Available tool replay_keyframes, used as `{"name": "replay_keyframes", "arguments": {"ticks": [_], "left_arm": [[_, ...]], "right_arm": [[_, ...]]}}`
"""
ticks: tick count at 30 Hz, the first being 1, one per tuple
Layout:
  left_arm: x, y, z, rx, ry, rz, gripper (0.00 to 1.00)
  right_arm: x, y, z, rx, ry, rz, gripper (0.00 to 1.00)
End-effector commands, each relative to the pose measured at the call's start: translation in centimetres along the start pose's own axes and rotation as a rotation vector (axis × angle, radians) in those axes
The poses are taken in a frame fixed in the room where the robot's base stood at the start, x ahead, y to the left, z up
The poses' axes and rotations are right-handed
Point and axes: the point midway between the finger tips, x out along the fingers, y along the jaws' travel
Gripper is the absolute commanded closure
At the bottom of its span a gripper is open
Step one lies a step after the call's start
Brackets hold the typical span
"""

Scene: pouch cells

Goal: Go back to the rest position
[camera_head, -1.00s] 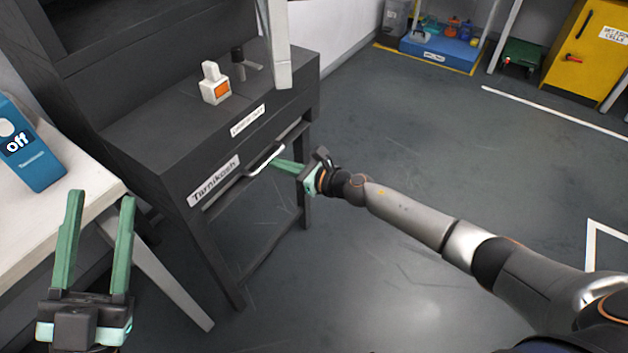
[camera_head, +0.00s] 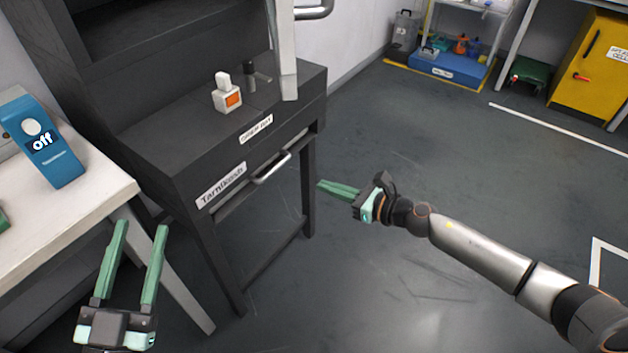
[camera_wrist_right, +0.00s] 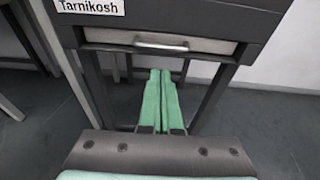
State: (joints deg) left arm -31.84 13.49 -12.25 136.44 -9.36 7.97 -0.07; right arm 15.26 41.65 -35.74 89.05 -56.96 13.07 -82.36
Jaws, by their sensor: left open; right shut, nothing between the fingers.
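My right gripper (camera_head: 338,190) is shut and empty, held in the open to the right of the dark cabinet's drawer. In the right wrist view, its green fingers (camera_wrist_right: 159,85) lie together with nothing between them. The drawer handle (camera_head: 271,167) is apart from the fingers; the handle also shows in the right wrist view (camera_wrist_right: 160,44). My left gripper (camera_head: 140,228) is open and empty, low at the left in front of the white table.
The dark cabinet (camera_head: 175,150) carries a white device (camera_head: 226,97) with an orange face. A blue device (camera_head: 50,150) reading "off" stands on the white table (camera_head: 100,190). The floor on the right is clear.

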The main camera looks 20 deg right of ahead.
Motion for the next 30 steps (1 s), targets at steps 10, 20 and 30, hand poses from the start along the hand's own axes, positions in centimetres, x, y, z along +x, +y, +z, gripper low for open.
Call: {"name": "replay_keyframes", "arguments": {"ticks": [10,20,30], "left_arm": [[-0.1,0.1,0.3,-0.003,-0.010,0.000,0.50],[0.0,0.0,0.2,-0.002,-0.008,0.000,0.50],[0.0,0.0,0.2,-0.002,-0.007,0.000,0.50]], "right_arm": [[-0.8,0.6,0.1,0.028,-0.008,0.007,1.00],[-3.2,12.7,6.1,1.185,-0.245,0.215,1.00],[-11.1,15.0,13.5,2.383,-0.478,0.546,1.00]]}}
